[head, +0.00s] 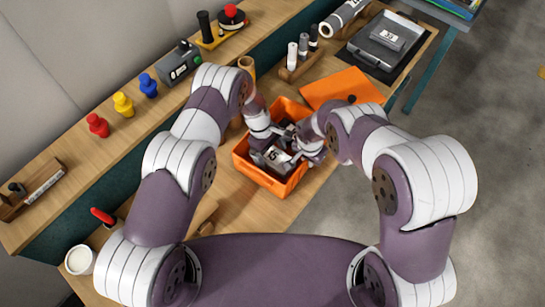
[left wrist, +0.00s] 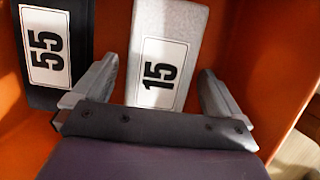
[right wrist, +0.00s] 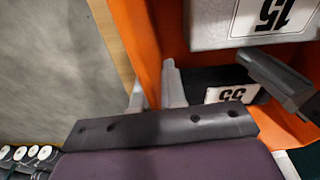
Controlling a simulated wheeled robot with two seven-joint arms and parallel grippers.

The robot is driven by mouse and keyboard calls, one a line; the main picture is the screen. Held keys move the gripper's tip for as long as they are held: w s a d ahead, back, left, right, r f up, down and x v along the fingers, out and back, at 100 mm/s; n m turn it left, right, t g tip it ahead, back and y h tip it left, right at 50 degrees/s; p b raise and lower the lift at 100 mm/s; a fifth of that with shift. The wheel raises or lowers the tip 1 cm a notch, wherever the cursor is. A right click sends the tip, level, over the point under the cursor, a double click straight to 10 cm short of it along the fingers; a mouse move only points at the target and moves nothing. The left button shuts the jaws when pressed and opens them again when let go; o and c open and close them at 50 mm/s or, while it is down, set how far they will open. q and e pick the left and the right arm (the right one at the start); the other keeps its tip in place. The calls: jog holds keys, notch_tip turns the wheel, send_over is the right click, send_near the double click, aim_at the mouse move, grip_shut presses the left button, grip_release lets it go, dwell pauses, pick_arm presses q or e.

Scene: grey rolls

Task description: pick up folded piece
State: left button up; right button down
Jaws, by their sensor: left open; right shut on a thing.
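An orange box (head: 241,161) stands on the workbench and holds a light grey piece labelled 15 (left wrist: 168,28) and a black piece labelled 55 (left wrist: 82,40). Which one is the folded piece I cannot tell for sure. My left gripper (left wrist: 155,95) is open, with one finger on each side of the grey piece's near end. My right gripper (right wrist: 222,88) is shut on the black piece, which also shows between its fingers in the right wrist view (right wrist: 205,78). In the head view my left gripper (head: 270,143) and right gripper (head: 306,148) partly hide the pieces.
An orange panel (head: 340,86) lies beside the box at the back right. A dark tray (head: 372,58) holds a grey piece labelled 33 (head: 388,37). Red, yellow and blue knobs line the raised shelf at left. The box walls stand close around both grippers.

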pick_arm(q)
jog(key=c, duration=1.1)
jog(key=shift+r, duration=0.1)
